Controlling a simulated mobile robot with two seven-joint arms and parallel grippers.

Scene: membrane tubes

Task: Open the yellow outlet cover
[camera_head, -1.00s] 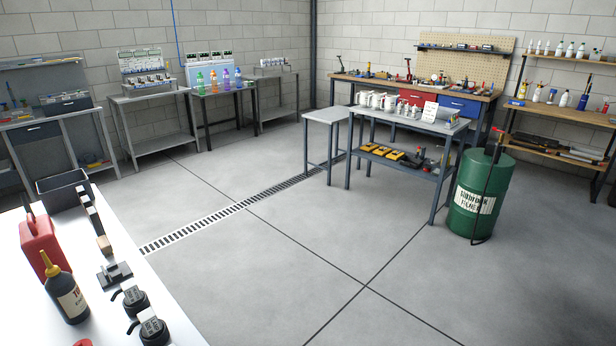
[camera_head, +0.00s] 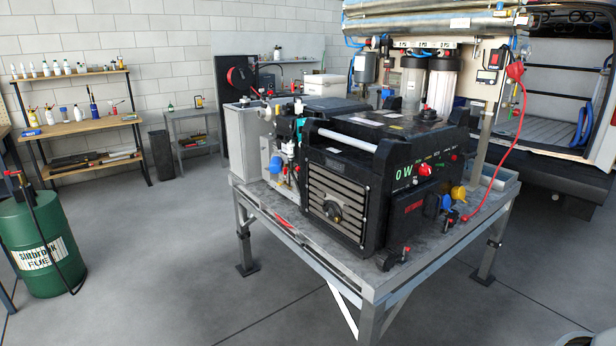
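A yellow cap-like piece (camera_head: 458,192), which looks like the yellow outlet cover, is on the right side of the black machine (camera_head: 338,190), low down near its corner. A blue piece (camera_head: 446,202) sits just beside it on the left. The yellow piece is small here, and I cannot tell whether it is open or shut.
The machine stands on a grey metal table (camera_head: 300,240). A red cable (camera_head: 522,130) hangs from a panel to near the yellow piece. Filter canisters (camera_head: 441,85) stand behind. A green drum (camera_head: 45,240) is at the left. The floor in front is clear.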

